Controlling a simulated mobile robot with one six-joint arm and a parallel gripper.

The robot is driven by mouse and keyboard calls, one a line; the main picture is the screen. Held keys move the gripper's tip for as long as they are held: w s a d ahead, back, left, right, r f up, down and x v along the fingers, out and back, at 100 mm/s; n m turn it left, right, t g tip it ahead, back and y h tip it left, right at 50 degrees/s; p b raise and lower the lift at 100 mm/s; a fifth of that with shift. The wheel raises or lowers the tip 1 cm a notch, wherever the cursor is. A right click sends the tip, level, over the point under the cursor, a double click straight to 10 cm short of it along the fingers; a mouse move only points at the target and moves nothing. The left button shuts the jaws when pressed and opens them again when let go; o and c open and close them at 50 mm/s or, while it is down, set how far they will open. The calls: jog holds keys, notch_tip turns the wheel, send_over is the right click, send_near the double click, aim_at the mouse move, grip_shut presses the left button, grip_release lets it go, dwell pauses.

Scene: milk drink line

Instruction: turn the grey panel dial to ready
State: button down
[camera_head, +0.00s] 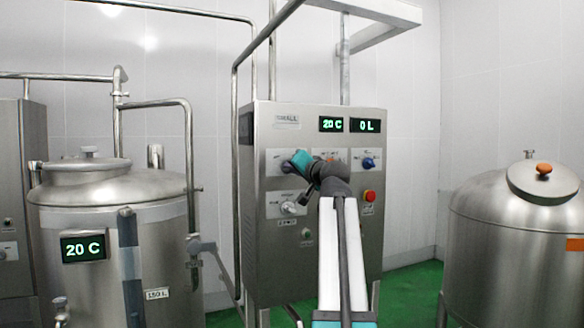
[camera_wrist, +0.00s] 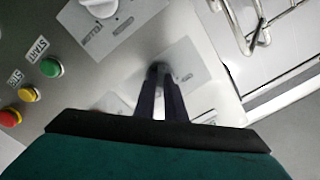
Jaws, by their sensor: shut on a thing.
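The grey panel dial (camera_head: 287,168) is at the upper left of the steel control panel (camera_head: 262,236) in the head view, partly covered by my gripper. My gripper (camera_head: 294,165) reaches the panel there. In the wrist view, my two dark fingers (camera_wrist: 160,80) are closed around the dark grey dial (camera_wrist: 158,68), on a light label plate. Most of the dial is hidden between the fingertips. Its pointer and the label wording cannot be read.
A white knob (camera_head: 291,208) sits below, and a blue knob (camera_head: 368,163) and red button (camera_head: 369,195) to the right. Displays read 20 C (camera_head: 331,124) and 0 L (camera_head: 365,125). Steel tanks stand left (camera_head: 95,275) and right (camera_head: 500,250). Pipes (camera_head: 236,180) run beside the panel.

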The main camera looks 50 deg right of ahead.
dwell(0.3)
jog(key=c, duration=1.8)
grip_release()
jog(key=b+v, duration=0.3)
jog(key=v, duration=1.1)
jog(key=shift+w, duration=0.1)
jog(key=shift+w, duration=0.1)
